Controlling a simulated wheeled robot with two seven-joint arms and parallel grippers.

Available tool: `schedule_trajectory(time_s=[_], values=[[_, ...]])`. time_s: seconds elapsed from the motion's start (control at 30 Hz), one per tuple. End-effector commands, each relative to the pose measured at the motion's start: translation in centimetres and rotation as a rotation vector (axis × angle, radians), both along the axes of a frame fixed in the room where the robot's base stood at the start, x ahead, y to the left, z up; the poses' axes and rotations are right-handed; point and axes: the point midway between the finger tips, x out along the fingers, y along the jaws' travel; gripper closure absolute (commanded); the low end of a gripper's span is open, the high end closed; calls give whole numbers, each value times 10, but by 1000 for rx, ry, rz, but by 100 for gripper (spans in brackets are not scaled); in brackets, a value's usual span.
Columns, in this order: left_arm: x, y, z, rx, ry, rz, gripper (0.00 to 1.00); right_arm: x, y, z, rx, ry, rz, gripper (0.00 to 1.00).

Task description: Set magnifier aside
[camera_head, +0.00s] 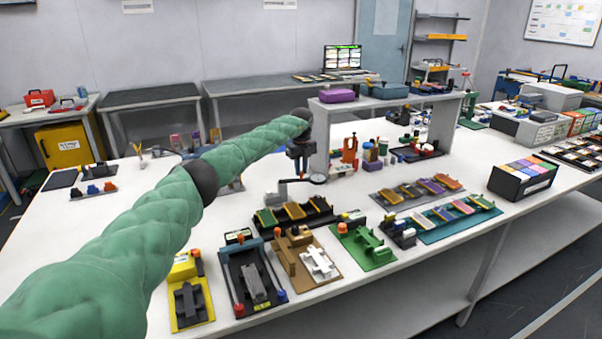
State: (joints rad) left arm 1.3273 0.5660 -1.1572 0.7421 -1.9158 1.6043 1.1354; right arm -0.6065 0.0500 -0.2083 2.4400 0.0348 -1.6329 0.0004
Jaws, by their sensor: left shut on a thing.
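My left arm comes in from the lower left in a green sleeve and ends in a dark gripper (299,164) over the middle of the white table. The gripper points down and is shut on the magnifier. The magnifier (318,179) shows as a small round dark-rimmed head with a thin arm to its left, just below the fingers. Whether it touches the table is too small to tell. My right gripper is not in view.
Battery fixtures, one yellow (190,291) and one green (363,246), line the table's front. A tray with colored slots (293,214) lies just in front of the gripper. A grey raised shelf (322,140) stands behind it. The table's left part (110,235) is mostly clear.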

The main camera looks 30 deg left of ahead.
Motion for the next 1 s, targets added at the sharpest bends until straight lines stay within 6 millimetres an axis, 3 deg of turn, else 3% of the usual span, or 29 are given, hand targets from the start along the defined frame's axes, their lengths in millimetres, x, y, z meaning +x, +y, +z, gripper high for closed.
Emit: schedule_trajectory(time_s=[0.43, 1.0], values=[[15, 12, 0, 0, 0, 267, 100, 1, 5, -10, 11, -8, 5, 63], [18, 17, 0, 0, -1, 322, 100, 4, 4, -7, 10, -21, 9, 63]])
